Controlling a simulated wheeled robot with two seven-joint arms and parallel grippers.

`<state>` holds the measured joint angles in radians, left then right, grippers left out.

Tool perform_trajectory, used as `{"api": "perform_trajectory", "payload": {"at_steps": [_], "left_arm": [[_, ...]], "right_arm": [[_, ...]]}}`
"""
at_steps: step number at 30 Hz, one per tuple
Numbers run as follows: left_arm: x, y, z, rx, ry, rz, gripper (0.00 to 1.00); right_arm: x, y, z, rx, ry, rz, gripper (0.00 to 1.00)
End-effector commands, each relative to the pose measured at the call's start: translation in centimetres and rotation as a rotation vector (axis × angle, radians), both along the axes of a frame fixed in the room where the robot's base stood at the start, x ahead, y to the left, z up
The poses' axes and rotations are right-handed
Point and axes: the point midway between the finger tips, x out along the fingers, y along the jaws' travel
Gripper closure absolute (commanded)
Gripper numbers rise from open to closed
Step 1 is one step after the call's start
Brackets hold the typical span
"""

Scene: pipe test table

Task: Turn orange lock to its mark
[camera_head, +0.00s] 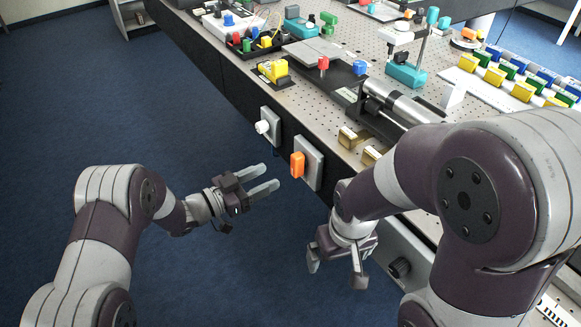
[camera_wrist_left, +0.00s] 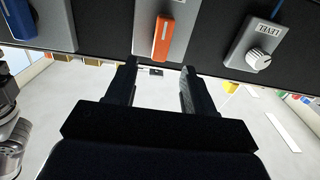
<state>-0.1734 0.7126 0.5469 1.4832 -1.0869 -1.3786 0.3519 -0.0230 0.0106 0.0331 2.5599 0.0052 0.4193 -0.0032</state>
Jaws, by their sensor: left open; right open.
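The orange lock (camera_head: 297,165) is a small orange handle on a light grey plate (camera_head: 312,160) on the table's front side. In the left wrist view the orange lock (camera_wrist_left: 162,38) hangs roughly upright, slightly tilted, just beyond my fingertips. My left gripper (camera_head: 271,177) is open and empty, its fingers pointing at the lock from the left, apart from it. In the left wrist view the fingers (camera_wrist_left: 158,69) straddle the lock's line, with a gap to it. I cannot make out the mark. My right gripper (camera_head: 335,275) is open and empty, pointing down, right of and below the lock.
A white knob (camera_head: 262,127) on its plate sits left of the lock in the head view. A blue handle (camera_wrist_left: 20,18) sits on a neighbouring plate in the wrist view. Metal cylinders (camera_head: 400,105) and coloured parts crowd the tabletop. Floor space before the table is clear.

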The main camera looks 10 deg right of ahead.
Motion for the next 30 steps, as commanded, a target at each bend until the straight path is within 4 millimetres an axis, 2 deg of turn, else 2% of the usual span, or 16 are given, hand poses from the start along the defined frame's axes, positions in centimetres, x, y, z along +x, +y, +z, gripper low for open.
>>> {"api": "perform_trajectory", "payload": {"at_steps": [3, 9, 13, 20, 21, 23, 24, 26, 30], "left_arm": [[1.0, -3.0, -0.1, 0.001, -0.002, -0.003, 0.47], [2.4, -6.6, -0.1, 0.001, -0.001, 0.001, 0.47], [2.8, -7.6, 0.0, 0.002, -0.002, 0.003, 0.47], [2.9, -7.8, 0.0, 0.002, 0.0, 0.004, 0.47], [2.9, -7.8, 0.0, 0.002, 0.0, 0.004, 0.5], [2.9, -7.8, 0.0, 0.002, 0.0, 0.004, 0.7], [2.9, -7.8, 0.0, 0.002, 0.0, 0.004, 0.83], [2.9, -7.8, 0.0, 0.002, 0.0, 0.004, 1.0], [2.9, -7.8, 0.0, 0.002, 0.001, 0.004, 1.0]], "right_arm": [[0.0, 0.0, -0.2, 0.0, 0.0, 0.0, 0.0], [0.0, 0.0, -0.3, 0.0, 0.0, 0.0, 0.0], [0.0, 0.0, -0.3, 0.0, 0.0, 0.0, 0.0], [0.0, 0.0, -0.3, 0.0, 0.0, 0.0, 0.0], [0.0, 0.0, -0.3, 0.0, 0.001, 0.0, 0.0], [0.0, 0.0, -0.3, 0.0, 0.0, 0.0, 0.0], [0.0, 0.0, -0.3, 0.0, 0.001, 0.0, 0.0], [0.0, 0.0, -0.3, 0.0, 0.0, 0.0, 0.0], [0.0, 0.0, -0.3, 0.0, 0.0, 0.0, 0.0]]}}
